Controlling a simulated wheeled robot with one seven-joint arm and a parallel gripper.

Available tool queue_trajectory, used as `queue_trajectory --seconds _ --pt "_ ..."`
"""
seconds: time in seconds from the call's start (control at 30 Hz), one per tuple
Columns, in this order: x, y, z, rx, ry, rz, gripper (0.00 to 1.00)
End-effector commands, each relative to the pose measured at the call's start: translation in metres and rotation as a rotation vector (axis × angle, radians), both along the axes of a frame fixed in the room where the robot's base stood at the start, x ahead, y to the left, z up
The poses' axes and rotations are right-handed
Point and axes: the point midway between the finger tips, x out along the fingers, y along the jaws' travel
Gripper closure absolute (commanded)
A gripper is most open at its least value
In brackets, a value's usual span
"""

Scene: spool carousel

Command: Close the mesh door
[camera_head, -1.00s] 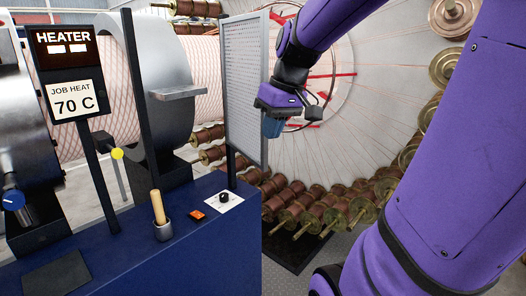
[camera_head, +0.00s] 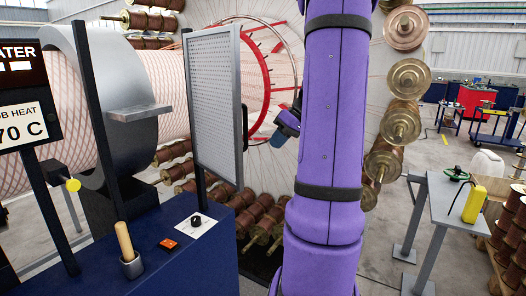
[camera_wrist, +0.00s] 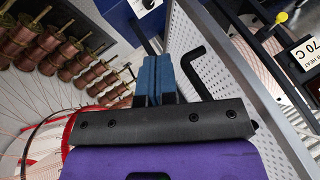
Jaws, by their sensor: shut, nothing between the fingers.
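The mesh door (camera_head: 215,105) is a grey perforated panel in a metal frame, standing upright by a black post at the blue bench's back corner. Its face is turned toward the bench side and it stands out in front of the spool carousel. A black bent handle (camera_head: 245,127) is on its right edge; in the wrist view the handle (camera_wrist: 203,66) sticks out from the mesh panel (camera_wrist: 238,75).
The blue bench (camera_head: 195,262) carries a wooden-handled tool in a cup (camera_head: 127,248), an orange switch (camera_head: 168,243) and a black knob (camera_head: 196,220). Copper spools (camera_head: 262,220) ring the carousel behind the door.

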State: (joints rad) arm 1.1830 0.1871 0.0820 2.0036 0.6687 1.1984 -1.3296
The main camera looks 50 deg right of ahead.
Motion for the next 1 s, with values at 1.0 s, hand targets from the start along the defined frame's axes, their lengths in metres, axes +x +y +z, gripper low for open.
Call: queue_trajectory --seconds 1.0 --pt "0.050 0.074 -0.070 -0.002 0.001 0.000 1.00"
